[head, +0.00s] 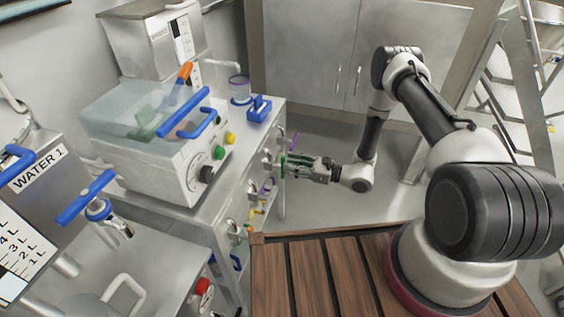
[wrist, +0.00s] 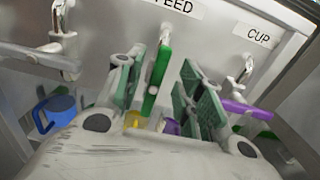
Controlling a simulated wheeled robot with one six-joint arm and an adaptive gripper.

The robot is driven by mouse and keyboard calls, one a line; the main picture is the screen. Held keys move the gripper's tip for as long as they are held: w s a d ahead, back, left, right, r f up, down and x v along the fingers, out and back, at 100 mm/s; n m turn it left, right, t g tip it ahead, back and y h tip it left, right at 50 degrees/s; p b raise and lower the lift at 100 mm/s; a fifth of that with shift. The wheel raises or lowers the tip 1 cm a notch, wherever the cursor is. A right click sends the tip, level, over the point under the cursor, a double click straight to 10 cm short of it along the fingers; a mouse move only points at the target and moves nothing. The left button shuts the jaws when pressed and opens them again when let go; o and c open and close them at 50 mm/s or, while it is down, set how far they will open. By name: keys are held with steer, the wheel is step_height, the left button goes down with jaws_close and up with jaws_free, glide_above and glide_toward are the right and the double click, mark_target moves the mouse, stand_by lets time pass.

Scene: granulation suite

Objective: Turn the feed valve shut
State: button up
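The feed valve has a green lever (wrist: 157,78) that hangs below its metal stem, under the label ending in "EED" (wrist: 177,6) in the wrist view. My gripper (wrist: 166,95) is open, with green-padded fingers on either side of the lever. The lever sits nearer the left finger, and gaps show beside it; I cannot tell whether it touches a pad. In the head view my gripper (head: 288,166) reaches left to the valve row on the bench's side panel and mostly hides the feed valve.
The CUP valve's purple lever (wrist: 246,108) sticks out sideways close to my right finger. Another valve (wrist: 60,42) is at left, with a blue mug (wrist: 58,110) below. The clear-lidded machine (head: 165,135) stands on the bench. A slatted wooden surface (head: 325,275) lies below my arm.

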mark_target(283, 178)
steer(key=shift+x, duration=1.9)
steer(key=shift+c, duration=0.2)
jaws_close()
